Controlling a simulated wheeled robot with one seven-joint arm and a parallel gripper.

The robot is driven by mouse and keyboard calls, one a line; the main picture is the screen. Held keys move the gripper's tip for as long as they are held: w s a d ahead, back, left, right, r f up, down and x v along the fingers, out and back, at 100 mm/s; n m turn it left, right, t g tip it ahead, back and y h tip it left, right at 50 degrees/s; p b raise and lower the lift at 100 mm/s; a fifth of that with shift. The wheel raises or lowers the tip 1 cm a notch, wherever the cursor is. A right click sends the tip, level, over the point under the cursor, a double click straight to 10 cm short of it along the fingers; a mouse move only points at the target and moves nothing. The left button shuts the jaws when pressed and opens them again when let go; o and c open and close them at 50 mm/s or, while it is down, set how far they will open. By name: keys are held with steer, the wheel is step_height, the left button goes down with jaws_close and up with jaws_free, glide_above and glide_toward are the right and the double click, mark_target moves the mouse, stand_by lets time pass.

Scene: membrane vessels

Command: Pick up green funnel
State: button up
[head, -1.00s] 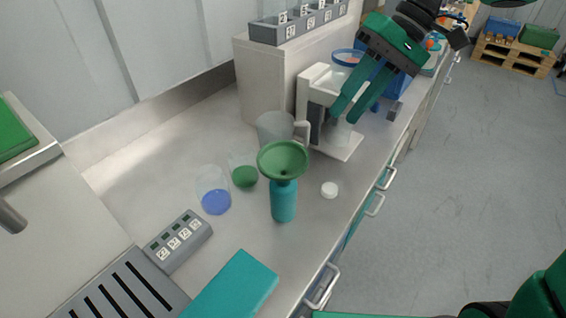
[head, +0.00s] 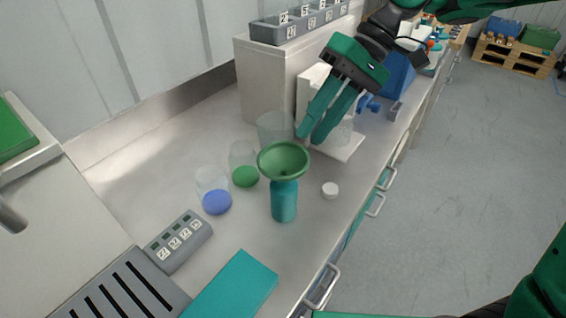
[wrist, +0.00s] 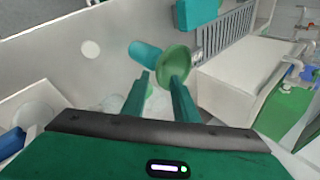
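The green funnel (head: 284,158) sits in the mouth of an upright teal bottle (head: 284,202) on the bench. In the wrist view the funnel (wrist: 174,66) shows between and beyond the fingertips, with the teal bottle (wrist: 145,54) beside it. My gripper (head: 308,138) is above and behind the funnel in the head view, its fingers pointing down toward it. The fingers are apart with a gap between them, and they hold nothing. In the wrist view the right fingertip of my gripper (wrist: 160,80) overlaps the funnel's edge; contact cannot be told.
Beakers with blue liquid (head: 217,202) and green liquid (head: 245,176) stand left of the bottle. A clear jug (head: 273,130) and a white stand (head: 345,147) are behind. A white cap (head: 330,190) lies right. A teal box (head: 235,287) and slotted grey rack (head: 125,290) are in front.

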mark_target(302, 151)
steer(key=shift+x, duration=2.85)
jaws_close()
